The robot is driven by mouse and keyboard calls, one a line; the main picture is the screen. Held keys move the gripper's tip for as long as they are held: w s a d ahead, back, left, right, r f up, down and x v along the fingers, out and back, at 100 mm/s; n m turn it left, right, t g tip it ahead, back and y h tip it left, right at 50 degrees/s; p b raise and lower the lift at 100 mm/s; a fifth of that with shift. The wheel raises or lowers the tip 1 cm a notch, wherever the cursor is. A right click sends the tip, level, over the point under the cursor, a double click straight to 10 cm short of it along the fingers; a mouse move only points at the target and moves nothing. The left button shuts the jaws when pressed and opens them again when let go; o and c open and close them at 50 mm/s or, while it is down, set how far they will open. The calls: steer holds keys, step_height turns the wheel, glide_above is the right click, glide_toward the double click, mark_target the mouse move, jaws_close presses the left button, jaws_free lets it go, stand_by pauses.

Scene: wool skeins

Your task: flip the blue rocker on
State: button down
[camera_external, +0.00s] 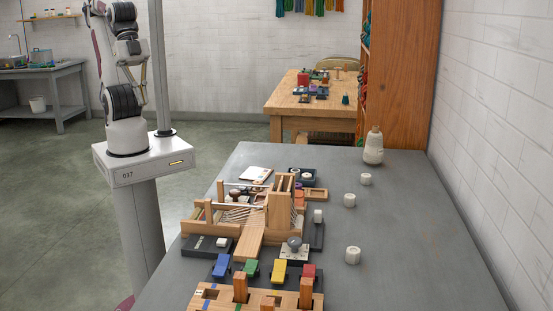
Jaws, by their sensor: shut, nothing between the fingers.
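The blue rocker (221,266) sits near the front of the grey table, leftmost in a row of coloured rockers. It looks tilted, but its on or off position cannot be told from this view. The green rocker (251,268), the yellow rocker (279,269) and the red rocker (309,271) stand to its right. My gripper (143,88) is small in the picture, shut and empty, hanging by the folded arm at the upper left. It is well away from the rockers, off to the left of the table.
A wooden loom-like frame (281,206) stands behind the rockers. A wooden block with upright pegs (240,287) lies in front of them. A grey-knobbed device (294,246) stands close behind the yellow rocker. White cylinders (352,255) stand on the right, where the table (420,250) is mostly clear.

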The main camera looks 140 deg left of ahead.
steer(key=w+d+r+n+t+h, duration=0.15)
steer(key=w+d, duration=0.35)
steer(key=w, duration=0.7)
steer(key=w+d+t, duration=0.3)
steer(key=w+d, duration=0.2)
steer(key=w, duration=0.7)
steer(key=w+d+r+t+h, duration=0.15)
steer(key=w+d, duration=0.25)
steer(key=w, duration=0.7)
steer(key=w+f+n+t+y, duration=0.1)
steer(key=w+f+n+y, duration=0.2)
steer(key=w+f+y, duration=0.65)
steer(key=s+a+f+n+g+y, duration=0.1)
steer(key=s+a+f+y, duration=0.1)
steer(key=f, duration=0.5)
steer(key=s+a+f+g+y, duration=0.1)
steer(key=s+f+y, duration=0.2)
steer(key=s+f, duration=0.2)
steer(key=shift+s+a+f+n, duration=0.25)
steer(key=shift+a+f+n, duration=0.15)
steer(key=shift+f, duration=1.05)
steer(key=shift+w+a, duration=0.1)
steer(key=shift+a, duration=0.05)
